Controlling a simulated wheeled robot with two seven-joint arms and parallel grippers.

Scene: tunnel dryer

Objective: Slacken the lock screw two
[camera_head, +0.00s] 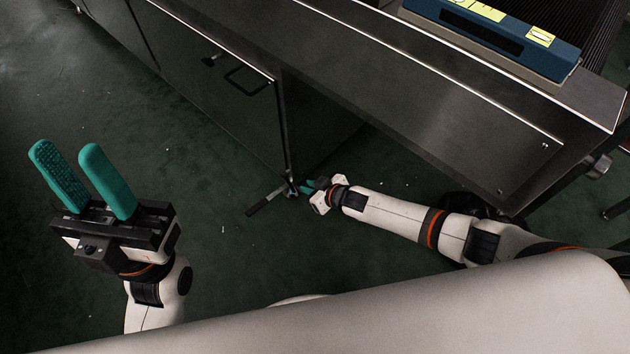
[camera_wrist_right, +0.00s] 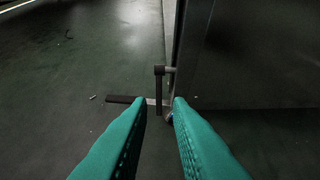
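My right gripper (camera_head: 308,188) reaches low to the foot of the machine's corner. In the right wrist view its two teal fingers (camera_wrist_right: 160,104) are apart, with nothing seen clamped between them. A small screw with a dark upright bar handle (camera_wrist_right: 159,88) sticks out from the post edge, just ahead of the fingertips and in line with the gap. I see no number on it, so I cannot tell whether it is lock screw two. A dark-ended lever (camera_wrist_right: 122,99) lies below it, also seen in the head view (camera_head: 264,201). My left gripper (camera_head: 66,150) is open and empty.
The steel machine housing (camera_head: 420,110) stands above and right of the right gripper, with a panel door and black handle (camera_head: 246,84) to the left. A blue box (camera_head: 500,35) with yellow labels sits on top. The dark green floor (camera_head: 220,260) is clear in front.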

